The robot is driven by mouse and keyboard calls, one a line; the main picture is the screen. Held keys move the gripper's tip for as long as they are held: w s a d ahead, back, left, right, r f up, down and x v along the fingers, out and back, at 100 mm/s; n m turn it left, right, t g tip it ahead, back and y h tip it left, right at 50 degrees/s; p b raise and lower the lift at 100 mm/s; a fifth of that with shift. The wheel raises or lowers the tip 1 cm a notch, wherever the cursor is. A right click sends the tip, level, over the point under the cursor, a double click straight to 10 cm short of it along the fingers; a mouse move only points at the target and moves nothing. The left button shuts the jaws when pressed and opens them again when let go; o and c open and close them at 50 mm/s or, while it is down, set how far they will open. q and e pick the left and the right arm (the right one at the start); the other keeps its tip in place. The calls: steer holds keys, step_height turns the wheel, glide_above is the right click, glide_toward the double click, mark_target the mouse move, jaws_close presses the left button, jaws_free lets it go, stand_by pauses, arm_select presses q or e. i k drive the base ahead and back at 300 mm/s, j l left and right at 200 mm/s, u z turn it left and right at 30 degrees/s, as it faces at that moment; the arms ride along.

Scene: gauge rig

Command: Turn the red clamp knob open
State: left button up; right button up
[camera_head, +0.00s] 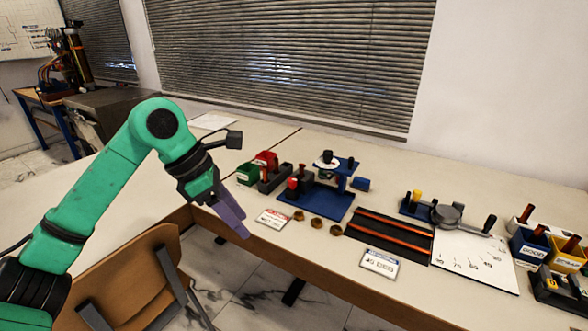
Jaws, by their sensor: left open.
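The blue gauge rig (325,203) stands on the table in the middle of the view, with a dark block and a small dial on its base. A small red knob (292,184) sits at the left side of the rig, in front of the dark block; its turn position is too small to tell. My left gripper (240,225) comes in from the left, with purple fingers pointing down and right. It is open and empty, beyond the table's front edge, in front and left of the red knob and apart from it. My right gripper does not show.
Several brown rings (317,222) and a red-and-white sign (273,218) lie in front of the rig. Green and red bins (248,174) stand behind left. A black mat with orange rails (390,237), an angle plate (475,262) and labelled bins (528,248) fill the right. A chair (125,275) stands below my arm.

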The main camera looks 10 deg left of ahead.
mark_target(292, 181)
steer(key=i, duration=1.1)
